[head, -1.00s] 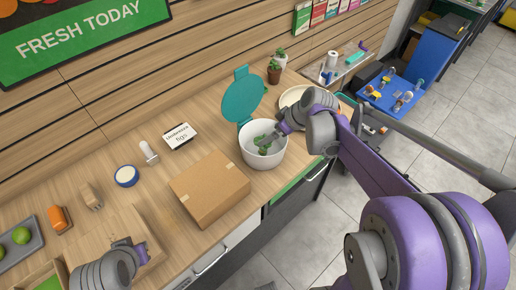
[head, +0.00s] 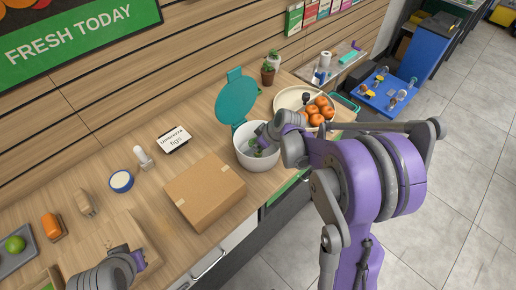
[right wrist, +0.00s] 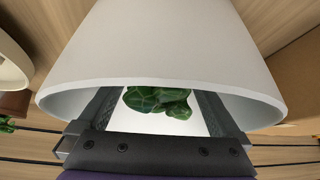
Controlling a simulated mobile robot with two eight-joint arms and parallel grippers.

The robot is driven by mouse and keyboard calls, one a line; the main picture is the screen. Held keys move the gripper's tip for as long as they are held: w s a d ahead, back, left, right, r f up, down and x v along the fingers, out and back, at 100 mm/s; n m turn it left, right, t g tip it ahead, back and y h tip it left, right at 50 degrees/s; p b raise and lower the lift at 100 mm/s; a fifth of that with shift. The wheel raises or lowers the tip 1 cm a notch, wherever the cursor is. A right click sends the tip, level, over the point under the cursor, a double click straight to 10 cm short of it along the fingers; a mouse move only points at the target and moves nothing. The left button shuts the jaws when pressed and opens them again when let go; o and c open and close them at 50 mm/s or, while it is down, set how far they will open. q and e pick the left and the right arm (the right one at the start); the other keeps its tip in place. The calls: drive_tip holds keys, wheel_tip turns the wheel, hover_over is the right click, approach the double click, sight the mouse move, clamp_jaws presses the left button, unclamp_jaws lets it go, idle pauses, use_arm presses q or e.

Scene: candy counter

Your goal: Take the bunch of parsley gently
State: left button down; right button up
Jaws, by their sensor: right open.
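The green leafy parsley (right wrist: 158,101) is inside a white round bin (right wrist: 165,45), which fills most of the right wrist view. In the head view the bin (head: 258,163) stands on the counter with its teal lid (head: 236,99) swung up behind it. My right gripper (head: 259,143) reaches into the bin from above. Its open fingers show on either side of the parsley in the right wrist view, with no clear contact. In the head view the gripper mostly hides the parsley. My left gripper (head: 134,258) is at the lower left, above a wooden board; its jaws are unclear.
A cardboard box (head: 204,190) stands left of the bin. Small potted plants (head: 268,73) stand behind. A sign (head: 174,139) and a blue-rimmed bowl (head: 121,181) are farther left.

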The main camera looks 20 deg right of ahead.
clamp_jaws()
idle(0.5)
